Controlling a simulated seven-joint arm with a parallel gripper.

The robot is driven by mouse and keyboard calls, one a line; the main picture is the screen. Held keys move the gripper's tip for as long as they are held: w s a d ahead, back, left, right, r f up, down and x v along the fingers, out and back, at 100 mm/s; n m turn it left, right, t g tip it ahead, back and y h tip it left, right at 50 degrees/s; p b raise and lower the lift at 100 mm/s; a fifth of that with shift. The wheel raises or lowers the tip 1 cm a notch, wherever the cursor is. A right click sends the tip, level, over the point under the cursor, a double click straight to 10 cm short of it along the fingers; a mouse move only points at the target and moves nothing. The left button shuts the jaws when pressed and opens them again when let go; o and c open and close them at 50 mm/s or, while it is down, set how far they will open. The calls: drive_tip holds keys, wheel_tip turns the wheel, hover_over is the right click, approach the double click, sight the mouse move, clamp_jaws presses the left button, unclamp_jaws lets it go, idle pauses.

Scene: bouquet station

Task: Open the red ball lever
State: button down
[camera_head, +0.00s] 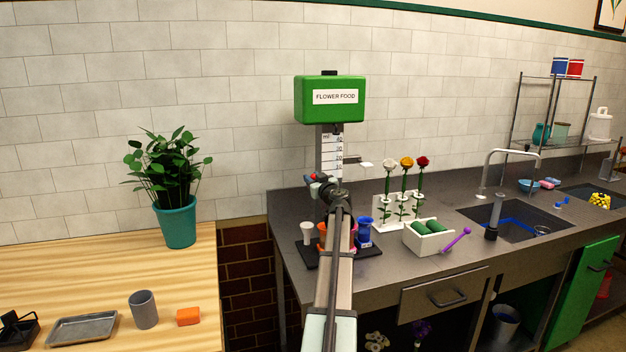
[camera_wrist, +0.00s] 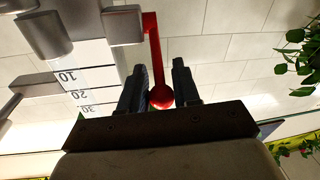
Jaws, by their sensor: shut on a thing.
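The red ball lever (camera_wrist: 155,45) hangs from a grey valve block (camera_wrist: 122,25) in the wrist view, a red rod ending in a round red ball (camera_wrist: 161,97). My gripper (camera_wrist: 161,72) is shut on the ball, with one dark finger on each side of it. In the head view a small red part of the lever (camera_head: 312,177) shows beside my gripper (camera_head: 322,184), below the green flower food dispenser (camera_head: 330,98). My arm hides most of the lever and the outlet there.
A dark mat (camera_head: 308,254) below carries a white cup (camera_head: 306,233), an orange cup, mostly behind my arm, and a blue cup (camera_head: 364,232). A white stand (camera_head: 392,219) with three roses is to the right. The plant pot (camera_head: 175,222) stands left.

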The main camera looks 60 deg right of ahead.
drive_tip(key=shift+s+a+f+t+h, duration=0.25)
drive_tip(key=shift+f+t+h, duration=0.35)
drive_tip(key=shift+t, duration=0.2)
drive_tip(key=c, duration=0.9)
unclamp_jaws()
drive_tip(key=v, duration=1.3)
drive_tip(key=shift+s+a+f, duration=0.2)
drive_tip(key=shift+s+a, duration=0.05)
drive_tip(key=shift+s, duration=0.05)
